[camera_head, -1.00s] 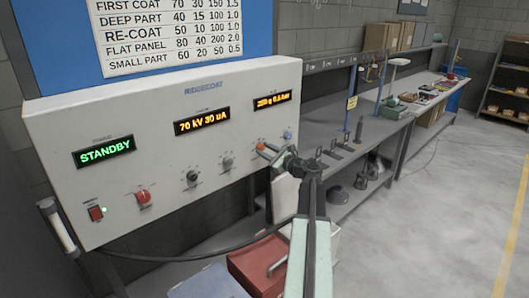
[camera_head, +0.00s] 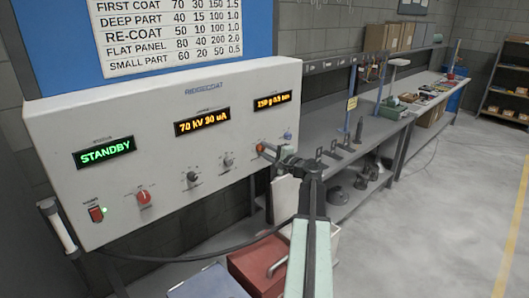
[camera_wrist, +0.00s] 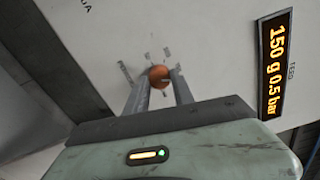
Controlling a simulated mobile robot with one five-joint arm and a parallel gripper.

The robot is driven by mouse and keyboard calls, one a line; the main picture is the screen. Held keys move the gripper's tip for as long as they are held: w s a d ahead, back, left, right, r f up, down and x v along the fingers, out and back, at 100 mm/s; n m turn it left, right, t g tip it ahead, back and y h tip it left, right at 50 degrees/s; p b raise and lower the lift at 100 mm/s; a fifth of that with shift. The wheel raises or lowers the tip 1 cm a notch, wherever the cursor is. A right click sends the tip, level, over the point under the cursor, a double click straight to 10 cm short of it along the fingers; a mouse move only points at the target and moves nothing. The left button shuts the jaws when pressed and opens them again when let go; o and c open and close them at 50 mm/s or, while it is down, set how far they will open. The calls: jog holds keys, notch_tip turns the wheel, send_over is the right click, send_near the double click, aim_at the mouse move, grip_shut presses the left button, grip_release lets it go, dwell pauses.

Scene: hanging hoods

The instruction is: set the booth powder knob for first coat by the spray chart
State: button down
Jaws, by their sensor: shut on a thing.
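The spray booth panel (camera_head: 60,115) fills the left of the head view. My gripper (camera_head: 270,151) is shut on the orange powder knob (camera_head: 260,147) at the panel's right; the knob also shows between the two fingers in the wrist view (camera_wrist: 159,77). The powder display (camera_wrist: 273,65) above it reads 150 g 0.5 bar. The middle display (camera_head: 202,121) reads 70 kV 30 uA. The status display (camera_head: 104,152) reads STANDBY.
A red knob (camera_head: 144,198), a black knob (camera_head: 192,178), a grey knob (camera_head: 227,161) and a blue knob (camera_head: 288,135) are on the same panel. A red box (camera_head: 255,262) stands below. A workbench (camera_head: 335,120) runs along the wall; the floor at right is clear.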

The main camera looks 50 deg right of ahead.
jog(key=shift+w+r+n, duration=0.1)
jog(key=shift+n, duration=1.8)
jog(key=c, duration=1.1)
grip_release()
jog(key=shift+w, duration=0.1)
jog(key=shift+s, duration=0.2)
jog(key=s, duration=0.7)
jog(key=shift+s+a, duration=0.25)
jog(key=shift+a, duration=0.05)
